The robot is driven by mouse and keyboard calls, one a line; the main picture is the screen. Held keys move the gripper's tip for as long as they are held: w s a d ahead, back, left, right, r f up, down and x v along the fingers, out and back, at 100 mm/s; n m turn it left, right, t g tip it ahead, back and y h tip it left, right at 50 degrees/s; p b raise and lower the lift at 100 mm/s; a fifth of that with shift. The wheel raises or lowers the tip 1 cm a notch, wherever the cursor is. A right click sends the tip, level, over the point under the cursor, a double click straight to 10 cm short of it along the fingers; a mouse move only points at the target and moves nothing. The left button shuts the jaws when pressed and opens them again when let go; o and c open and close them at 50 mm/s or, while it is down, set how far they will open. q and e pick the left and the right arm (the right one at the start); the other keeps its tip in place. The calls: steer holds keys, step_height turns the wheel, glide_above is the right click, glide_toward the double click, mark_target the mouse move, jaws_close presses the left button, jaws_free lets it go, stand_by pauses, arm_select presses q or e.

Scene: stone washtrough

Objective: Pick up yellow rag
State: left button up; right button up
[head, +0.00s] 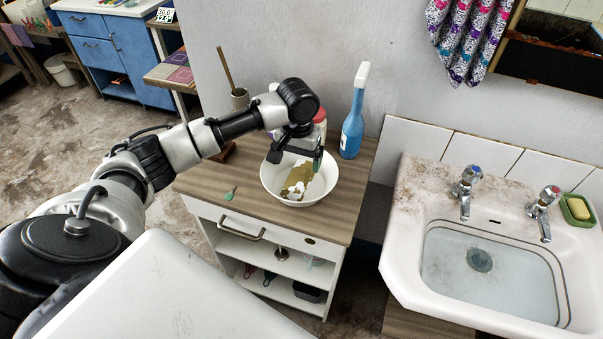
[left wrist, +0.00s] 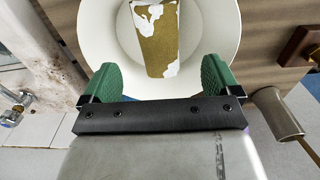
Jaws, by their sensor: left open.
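The yellow rag (head: 298,180) is mustard-yellow with white patches and lies inside a white bowl (head: 331,183) on the small wooden-topped cabinet. In the left wrist view the rag (left wrist: 157,42) shows as a narrow strip in the bowl (left wrist: 98,30), ahead of the fingers. My left gripper (head: 296,157) is above the bowl, pointing down. Its two green-padded fingers (left wrist: 160,76) are spread wide with nothing between them, apart from the rag. The gripper hides part of the bowl's back rim. My right gripper is in neither view.
A blue spray bottle (head: 353,125) stands behind the bowl to the right. A white jar (head: 320,120) and a cup with a stick (head: 240,98) stand behind the arm. A sink (head: 490,270) is at right.

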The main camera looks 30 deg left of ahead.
mark_target(299, 175)
arm_select(q)
steer(key=f, duration=0.2)
steer(key=shift+s+f, duration=0.3)
steer(key=shift+f, duration=0.1)
steer(key=f, duration=0.2)
steer(key=w+f, duration=0.1)
steer(key=f, duration=0.1)
steer(key=shift+w+a+f+p, duration=0.1)
steer(key=shift+w+f+p, duration=0.05)
steer(key=shift+p, duration=0.25)
steer(key=shift+f, duration=0.5)
steer(key=c, duration=1.1)
steer(key=shift+c, duration=0.5)
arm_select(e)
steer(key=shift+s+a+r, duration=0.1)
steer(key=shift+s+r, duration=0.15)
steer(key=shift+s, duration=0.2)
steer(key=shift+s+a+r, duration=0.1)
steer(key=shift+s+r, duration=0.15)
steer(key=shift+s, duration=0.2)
arm_select(q)
steer(key=shift+r, duration=0.1)
